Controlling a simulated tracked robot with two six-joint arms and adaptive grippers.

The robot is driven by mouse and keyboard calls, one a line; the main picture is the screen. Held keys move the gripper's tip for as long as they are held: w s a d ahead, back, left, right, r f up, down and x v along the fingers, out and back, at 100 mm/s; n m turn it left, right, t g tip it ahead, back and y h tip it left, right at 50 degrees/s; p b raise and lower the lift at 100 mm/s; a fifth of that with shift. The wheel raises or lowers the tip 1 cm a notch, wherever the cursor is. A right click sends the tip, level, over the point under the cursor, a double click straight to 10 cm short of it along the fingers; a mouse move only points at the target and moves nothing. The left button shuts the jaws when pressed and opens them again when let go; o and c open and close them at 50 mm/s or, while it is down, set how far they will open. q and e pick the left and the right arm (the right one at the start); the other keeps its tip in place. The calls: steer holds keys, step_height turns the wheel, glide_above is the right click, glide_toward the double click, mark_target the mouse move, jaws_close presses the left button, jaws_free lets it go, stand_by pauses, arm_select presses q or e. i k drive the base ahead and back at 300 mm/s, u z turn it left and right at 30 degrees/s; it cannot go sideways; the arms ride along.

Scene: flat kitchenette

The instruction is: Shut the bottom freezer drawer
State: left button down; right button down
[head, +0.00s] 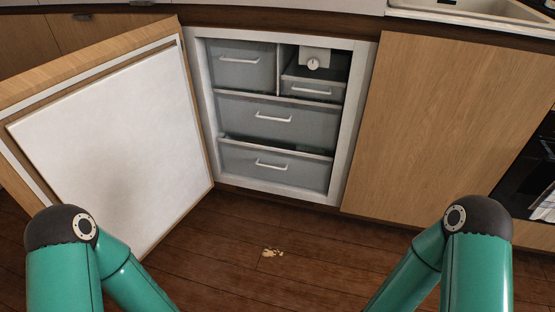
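The bottom freezer drawer (274,176) is a grey front with a white bar handle (271,165), low in the open white-framed cabinet in the head view. A dark gap shows between its pale top edge and the drawer above. It sits within the frame, and I cannot tell how far it stands out. The cabinet door (110,140), wood outside and white inside, is swung wide open to the left. Both my green arms reach in from the lower corners. Their forearms run out of the bottom of the picture, so neither gripper shows.
Above are a wide middle drawer (277,118), a small upper left drawer (246,66) and an upper right drawer (312,92) below a white dial unit (314,62). A wooden panel (440,120) stands right. The floor (300,220) is clear except for a small pale patch (272,253).

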mark_target(276, 155)
steer(key=u, duration=0.1)
steer(key=i, duration=1)
steer(key=z, duration=0.05)
